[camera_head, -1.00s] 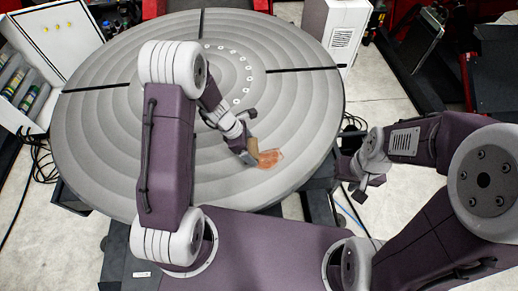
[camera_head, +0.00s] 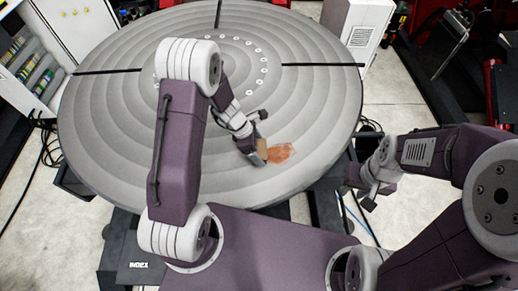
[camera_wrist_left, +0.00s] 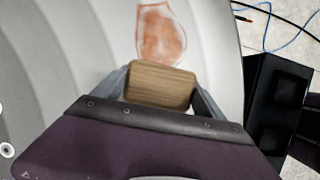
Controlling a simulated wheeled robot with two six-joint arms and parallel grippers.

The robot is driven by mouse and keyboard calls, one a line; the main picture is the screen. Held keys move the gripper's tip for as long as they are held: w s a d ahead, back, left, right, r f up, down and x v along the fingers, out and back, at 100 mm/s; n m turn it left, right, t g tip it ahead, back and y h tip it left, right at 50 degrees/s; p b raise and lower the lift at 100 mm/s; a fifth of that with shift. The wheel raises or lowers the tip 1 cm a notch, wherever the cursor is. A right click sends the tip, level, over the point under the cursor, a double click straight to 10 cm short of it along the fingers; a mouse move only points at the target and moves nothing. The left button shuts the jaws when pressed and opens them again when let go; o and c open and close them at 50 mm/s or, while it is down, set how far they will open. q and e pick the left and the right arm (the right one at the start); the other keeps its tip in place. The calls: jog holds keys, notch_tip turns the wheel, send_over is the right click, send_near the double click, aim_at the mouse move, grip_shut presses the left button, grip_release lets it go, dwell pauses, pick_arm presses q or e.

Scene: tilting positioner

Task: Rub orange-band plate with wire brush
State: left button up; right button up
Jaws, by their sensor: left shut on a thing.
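A reddish-orange patch (camera_head: 281,153) with a pale outline lies on the front right of the large round grey table (camera_head: 110,150); it also shows in the left wrist view (camera_wrist_left: 160,34). I cannot make out a separate plate or band there. My left gripper (camera_head: 254,155) is shut on a wooden block (camera_head: 262,149), which seems to be the back of the wire brush (camera_wrist_left: 160,85). The brush is at the patch's left edge; its bristles are hidden, and I cannot tell whether they touch. My right gripper (camera_head: 368,192) hangs off the table's right side, its jaws too small to judge.
The table has dark radial slots and a ring of small holes (camera_head: 263,72). A white cabinet (camera_head: 358,22) stands behind at the right, and a white panel (camera_head: 78,28) at the left. Cables (camera_head: 355,215) lie on the floor at the right. The table top around the patch is clear.

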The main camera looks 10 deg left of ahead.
aim_at(269, 157)
pick_arm(q)
jog(key=shift+s+r, duration=0.1)
jog(key=shift+f+b, duration=0.9)
jog(key=shift+f, duration=0.1)
dwell(0.3)
jog(key=shift+w+d+r+p, duration=0.1)
jog(key=shift+w+d+p, duration=0.15)
jog(key=shift+d, duration=0.5)
jog(key=shift+w+d+r+p, duration=0.1)
jog(key=shift+w+d+p, duration=0.1)
jog(key=shift+d, duration=0.5)
jog(key=shift+w+d+f, duration=0.1)
jog(key=shift+d, duration=0.25)
